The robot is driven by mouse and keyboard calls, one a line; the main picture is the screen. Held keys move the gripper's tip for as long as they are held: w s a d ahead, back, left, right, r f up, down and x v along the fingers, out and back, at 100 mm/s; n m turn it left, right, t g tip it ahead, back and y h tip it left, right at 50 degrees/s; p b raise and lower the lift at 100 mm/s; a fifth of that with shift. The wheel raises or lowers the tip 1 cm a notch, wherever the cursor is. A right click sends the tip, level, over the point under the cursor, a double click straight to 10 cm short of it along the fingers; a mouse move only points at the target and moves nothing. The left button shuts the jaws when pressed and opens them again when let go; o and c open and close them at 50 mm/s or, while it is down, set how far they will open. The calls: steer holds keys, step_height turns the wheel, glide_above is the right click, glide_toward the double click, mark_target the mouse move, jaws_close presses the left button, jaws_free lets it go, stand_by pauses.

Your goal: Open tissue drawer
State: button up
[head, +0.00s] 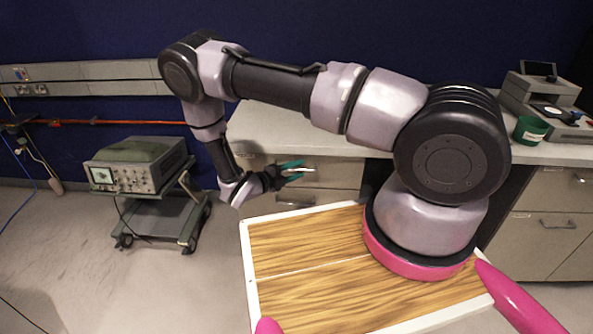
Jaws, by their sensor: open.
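My gripper (298,170) has teal fingers and is open, in the middle of the head view. It is in front of the grey cabinet under the counter, level with an upper drawer (338,174). The fingers overlap the area of that drawer's handle, and I cannot tell whether they touch it. A lower drawer (335,199) with a bar handle (295,204) lies below it. Both drawers look shut. No tissue or label shows, so I cannot tell which one is the tissue drawer.
A light counter (270,128) runs above the drawers. A cart (160,215) carrying an oscilloscope (125,170) stands at the left. A green cup (530,130) and a grey device (545,95) sit on the counter at the right. Open floor (80,250) lies at the front left.

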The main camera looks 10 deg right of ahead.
jaws_close()
stand_by(1.5)
